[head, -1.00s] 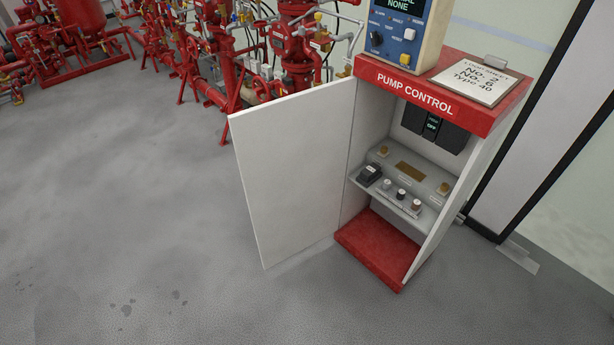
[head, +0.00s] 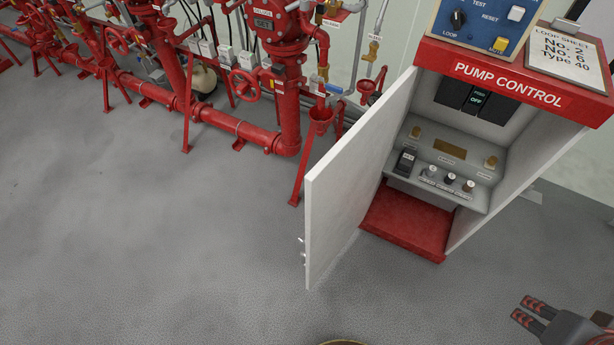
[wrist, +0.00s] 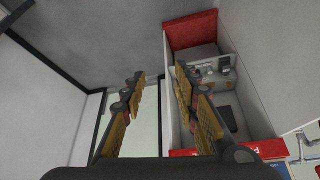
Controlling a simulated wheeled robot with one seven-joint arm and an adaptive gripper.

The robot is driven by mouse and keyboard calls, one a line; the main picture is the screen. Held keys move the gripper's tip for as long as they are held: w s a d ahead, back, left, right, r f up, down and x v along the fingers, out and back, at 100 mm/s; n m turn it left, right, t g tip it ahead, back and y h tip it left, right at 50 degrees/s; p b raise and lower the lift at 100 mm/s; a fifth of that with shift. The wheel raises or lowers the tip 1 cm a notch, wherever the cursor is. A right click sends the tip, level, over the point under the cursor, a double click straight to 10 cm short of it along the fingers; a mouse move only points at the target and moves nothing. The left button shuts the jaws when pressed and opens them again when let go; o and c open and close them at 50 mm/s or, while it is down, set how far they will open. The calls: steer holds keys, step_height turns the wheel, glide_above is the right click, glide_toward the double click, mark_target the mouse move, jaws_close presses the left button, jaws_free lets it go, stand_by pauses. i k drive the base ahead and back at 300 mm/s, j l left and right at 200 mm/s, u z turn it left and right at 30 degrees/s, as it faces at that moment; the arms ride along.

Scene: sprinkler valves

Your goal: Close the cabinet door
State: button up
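The white cabinet door (head: 352,180) stands open, swung out to the left of the pump control cabinet (head: 500,82). Small fittings show on its free edge. The cabinet's inside is exposed. My gripper (head: 531,311) is at the bottom right of the head view, to the right of the cabinet front and apart from the door. In the wrist view my gripper (wrist: 160,78) has its fingers spread with nothing between them. The cabinet (wrist: 195,32) appears upside down there, beyond the right finger. A pale surface at the right of that view is probably the door.
A control box (head: 490,20) and a loop sheet (head: 565,52) sit on the cabinet top. Grey floor (head: 150,230) is clear left of and before the door.

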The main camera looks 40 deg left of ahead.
mark_target(339, 190)
steer(key=k+j, duration=0.1)
steer(key=j, duration=0.5)
steer(key=k+j, duration=0.1)
steer(key=j, duration=1.1)
steer(key=k+j, duration=0.15)
steer(key=j, duration=0.45)
steer(key=k+j+u, duration=0.3)
steer(key=u, duration=0.15)
steer(key=k+j, duration=0.05)
steer(key=k, duration=0.05)
